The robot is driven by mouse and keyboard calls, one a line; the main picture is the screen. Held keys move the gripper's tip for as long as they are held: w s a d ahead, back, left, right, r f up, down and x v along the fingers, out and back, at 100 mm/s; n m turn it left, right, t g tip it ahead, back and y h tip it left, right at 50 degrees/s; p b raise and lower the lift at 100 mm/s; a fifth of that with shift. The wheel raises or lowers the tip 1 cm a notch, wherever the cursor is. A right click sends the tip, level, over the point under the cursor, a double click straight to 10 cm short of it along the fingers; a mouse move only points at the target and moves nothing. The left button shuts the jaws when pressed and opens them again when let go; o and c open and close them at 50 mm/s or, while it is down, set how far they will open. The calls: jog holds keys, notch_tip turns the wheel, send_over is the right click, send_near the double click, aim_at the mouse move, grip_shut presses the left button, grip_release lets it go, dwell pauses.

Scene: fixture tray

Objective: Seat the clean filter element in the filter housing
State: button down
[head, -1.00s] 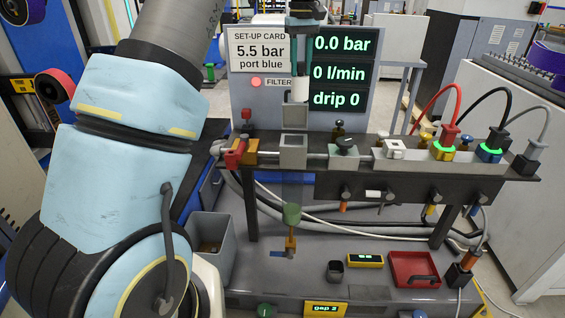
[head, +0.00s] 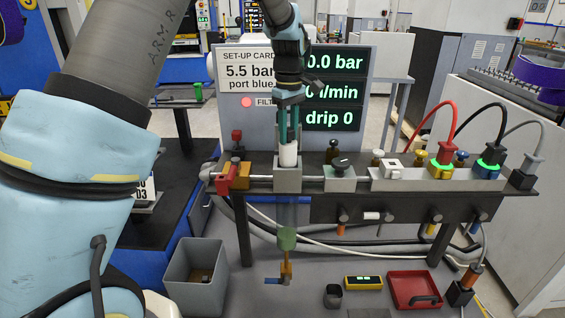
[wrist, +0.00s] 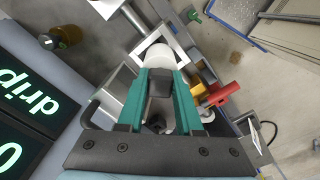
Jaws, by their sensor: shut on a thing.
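My gripper (head: 288,138) points down at the back of the bench, its green fingers shut on the white filter element (head: 288,156). In the wrist view the element (wrist: 160,56) shows between and beyond the fingertips. The filter housing (head: 288,181) is a grey square block in the pipe line. The element is upright over the housing's square opening, its lower end at or close to the rim; I cannot tell whether it has entered.
A red-handled valve (head: 234,178) is close left of the housing, a grey-green block (head: 340,178) right of it. The display panel (head: 334,92) stands close behind. A grey bin (head: 183,285) and red tray (head: 414,290) sit lower down.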

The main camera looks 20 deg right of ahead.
aim_at(288, 153)
jog(key=shift+f+p, duration=0.5)
jog(key=shift+f, duration=2.8)
jog(key=shift+f, duration=0.15)
jog(key=c, duration=0.8)
grip_release()
jog(key=shift+c, duration=0.2)
notch_tip(288, 153, up, 12)
jog(key=shift+r+b, duration=0.2)
jog(key=shift+b, duration=0.6)
jog(key=s+a+f+m+t, duration=0.1)
jog(key=s+a+f+m, duration=0.1)
jog(key=a, duration=1.2)
jog(key=s+a+f+m, duration=0.1)
jog(key=a+f, duration=0.2)
jog(key=a, duration=1.2)
jog(key=s+a+f+m, duration=0.2)
jog(key=s+a, duration=0.5)
jog(key=s, duration=0.1)
jog(key=shift+a+f+t, duration=0.3)
jog(key=shift+a+f, duration=0.1)
